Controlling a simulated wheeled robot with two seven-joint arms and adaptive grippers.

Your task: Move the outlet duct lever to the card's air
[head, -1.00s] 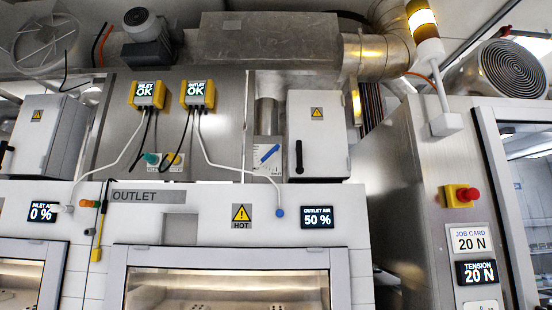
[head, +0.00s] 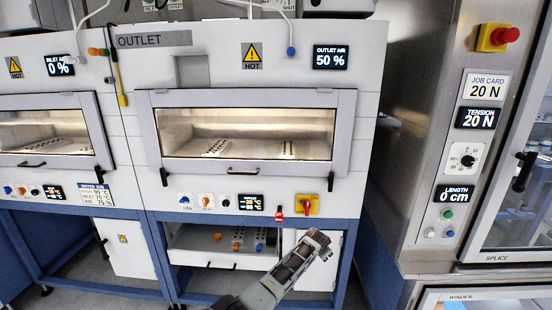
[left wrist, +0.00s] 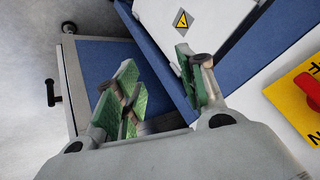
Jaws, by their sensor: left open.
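The outlet air display (head: 330,57) reads 50 % on the outlet dryer's front. My left gripper (head: 318,246) is raised in front of the lower outlet cabinet, well below the display. In the left wrist view, its green-padded fingers (left wrist: 160,82) stand apart with nothing between them. My right gripper is not in view.
The outlet oven door (head: 250,180) is closed, with knobs and a red-yellow switch (head: 306,204) below it; that switch is close to my left gripper. The inlet air display (head: 60,65) reads 0 %. A steel cabinet with a tension display (head: 481,117) stands at right.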

